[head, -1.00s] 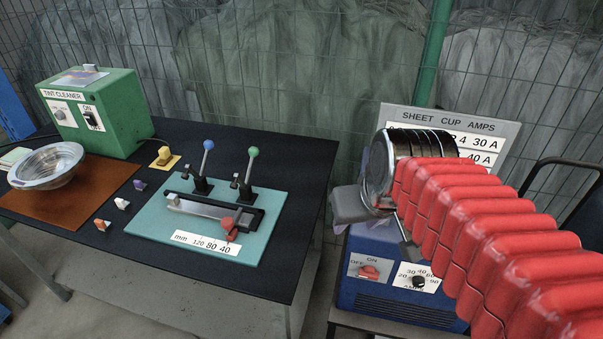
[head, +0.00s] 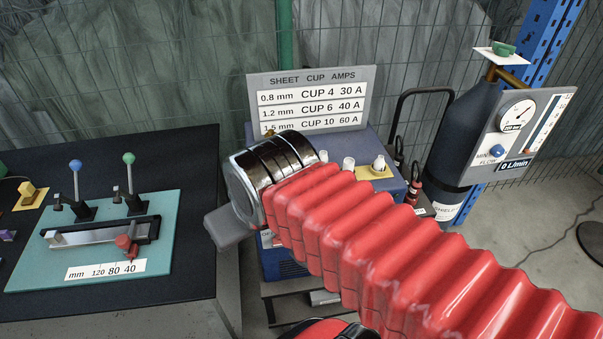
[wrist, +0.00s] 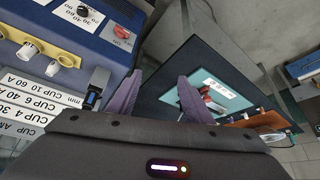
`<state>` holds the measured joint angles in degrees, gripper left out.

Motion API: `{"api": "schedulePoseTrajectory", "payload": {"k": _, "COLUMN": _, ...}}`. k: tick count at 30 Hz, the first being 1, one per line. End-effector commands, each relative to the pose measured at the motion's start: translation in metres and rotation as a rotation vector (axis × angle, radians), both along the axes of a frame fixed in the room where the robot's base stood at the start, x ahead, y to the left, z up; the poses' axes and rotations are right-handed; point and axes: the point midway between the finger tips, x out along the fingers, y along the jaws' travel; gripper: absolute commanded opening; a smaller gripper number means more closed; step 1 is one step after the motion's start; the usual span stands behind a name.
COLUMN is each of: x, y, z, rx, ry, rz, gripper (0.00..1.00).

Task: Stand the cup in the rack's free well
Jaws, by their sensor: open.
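A yellow rack (head: 377,173) sits on top of the blue machine in the head view, with a pale cup (head: 379,163) at it and another pale cup (head: 349,163) just to its left. In the wrist view the yellow rack (wrist: 48,49) is at upper left, with pale cups (wrist: 29,48) on it. I cannot tell which well is free. My gripper (wrist: 157,95) is open, its two purplish fingers apart with nothing seen between them. In the head view my gripper (head: 226,229) is left of the blue machine, mostly hidden by my wrist.
A sign of cup sizes (head: 310,98) stands behind the blue machine (head: 285,262). A dark gas cylinder (head: 462,135) with a flow gauge panel (head: 518,118) is at right. A dark bench (head: 190,165) at left carries a teal plate with levers (head: 95,240).

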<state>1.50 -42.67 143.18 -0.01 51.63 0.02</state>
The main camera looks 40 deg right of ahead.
Motion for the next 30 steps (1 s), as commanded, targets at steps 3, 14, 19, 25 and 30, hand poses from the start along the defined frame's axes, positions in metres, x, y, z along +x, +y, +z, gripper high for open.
{"api": "schedulePoseTrajectory", "payload": {"k": 3, "x": 0.002, "y": -0.017, "z": -0.013, "rx": 0.003, "ry": 0.048, "rz": -0.060, "gripper": 0.46}}
{"api": "schedulePoseTrajectory", "payload": {"k": 14, "x": 0.035, "y": -0.086, "z": -0.025, "rx": 0.044, "ry": 0.163, "rz": -0.274, "gripper": 0.46}}
{"api": "schedulePoseTrajectory", "payload": {"k": 19, "x": 0.052, "y": -0.121, "z": -0.026, "rx": 0.064, "ry": 0.207, "rz": -0.328, "gripper": 0.46}}
{"api": "schedulePoseTrajectory", "payload": {"k": 25, "x": 0.070, "y": -0.167, "z": -0.027, "rx": 0.083, "ry": 0.254, "rz": -0.345, "gripper": 0.46}}
{"api": "schedulePoseTrajectory", "payload": {"k": 30, "x": 0.083, "y": -0.208, "z": -0.030, "rx": 0.100, "ry": 0.289, "rz": -0.328, "gripper": 0.46}}
